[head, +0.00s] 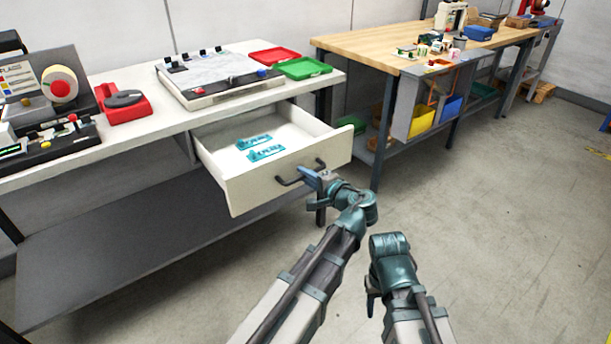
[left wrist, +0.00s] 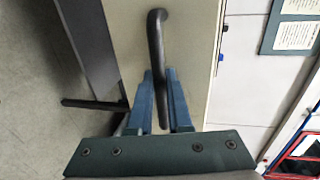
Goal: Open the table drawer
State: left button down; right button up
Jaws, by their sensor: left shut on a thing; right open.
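The table drawer (head: 240,188) is pulled out from under the white table (head: 130,130), and its inside shows. Two teal items (head: 262,148) lie on its floor. A dark bar handle (head: 288,181) is on the drawer's front panel. My left gripper (head: 312,176) is at the handle's right part and shut on it. In the left wrist view the handle (left wrist: 156,60) passes between the two blue fingers (left wrist: 160,95). My right gripper (head: 373,298) hangs low, to the right of my left arm and apart from the drawer; its fingers are mostly hidden in the head view.
The white table carries a flat machine (head: 215,75), a red tray (head: 274,57), a green tray (head: 302,68) and a red device (head: 122,100). A grey lower shelf (head: 130,230) lies below. A wooden workbench (head: 390,45) stands behind at right. The floor (head: 510,220) at right is clear.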

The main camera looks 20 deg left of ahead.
pick_arm(q)
jog(key=shift+s+d, duration=0.3)
jog(key=shift+d, duration=0.05)
pick_arm(e)
jog(key=shift+s+d, duration=0.3)
jog(key=shift+d, duration=0.05)
pick_arm(q)
jog(key=c, duration=0.8)
grip_release()
jog(key=shift+c, duration=0.2)
